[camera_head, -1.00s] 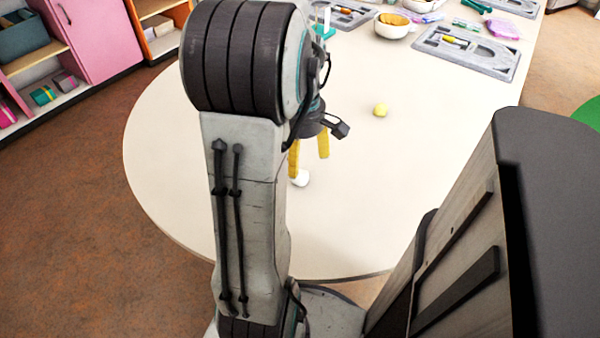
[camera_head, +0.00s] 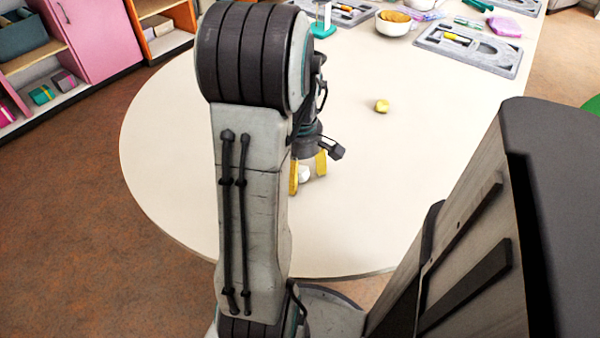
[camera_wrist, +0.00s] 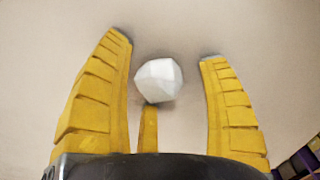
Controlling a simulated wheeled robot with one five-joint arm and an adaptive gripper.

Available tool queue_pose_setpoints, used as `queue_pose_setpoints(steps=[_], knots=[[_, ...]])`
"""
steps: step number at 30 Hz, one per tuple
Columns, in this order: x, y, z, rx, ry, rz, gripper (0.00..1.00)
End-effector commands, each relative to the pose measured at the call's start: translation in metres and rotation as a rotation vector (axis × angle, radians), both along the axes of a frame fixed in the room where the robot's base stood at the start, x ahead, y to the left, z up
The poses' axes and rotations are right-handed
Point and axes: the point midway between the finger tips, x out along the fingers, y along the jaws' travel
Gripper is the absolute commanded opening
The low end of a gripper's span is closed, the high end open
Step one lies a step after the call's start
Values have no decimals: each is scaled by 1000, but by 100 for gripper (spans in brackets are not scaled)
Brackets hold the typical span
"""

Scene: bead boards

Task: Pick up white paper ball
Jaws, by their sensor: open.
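The white paper ball (camera_wrist: 159,79) is a small faceted ball on the pale table. In the wrist view it sits between the tips of my gripper (camera_wrist: 165,50), with a gap to the yellow finger on each side. In the head view the ball (camera_head: 304,174) shows between the yellow fingers of my gripper (camera_head: 307,174), low over the table, partly hidden by the left finger. The gripper is open and not closed on the ball.
A yellow ball (camera_head: 382,106) lies on the white table (camera_head: 190,150) to the right. A white bowl (camera_head: 393,27) and grey bead boards (camera_head: 500,58) stand farther back. The table around the gripper is clear. Shelves (camera_head: 45,75) stand at the left.

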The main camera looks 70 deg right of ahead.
Motion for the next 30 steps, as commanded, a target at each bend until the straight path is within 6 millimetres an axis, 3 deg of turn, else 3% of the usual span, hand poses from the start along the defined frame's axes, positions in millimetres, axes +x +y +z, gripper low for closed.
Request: queue_pose_setpoints(steps=[15, 26, 30], knots=[[0, 0, 0, -1, 0, 0, 31], [0, 0, 2, -1, 0, 0, 31], [0, -1, 14, -5, -1, 0, 31]])
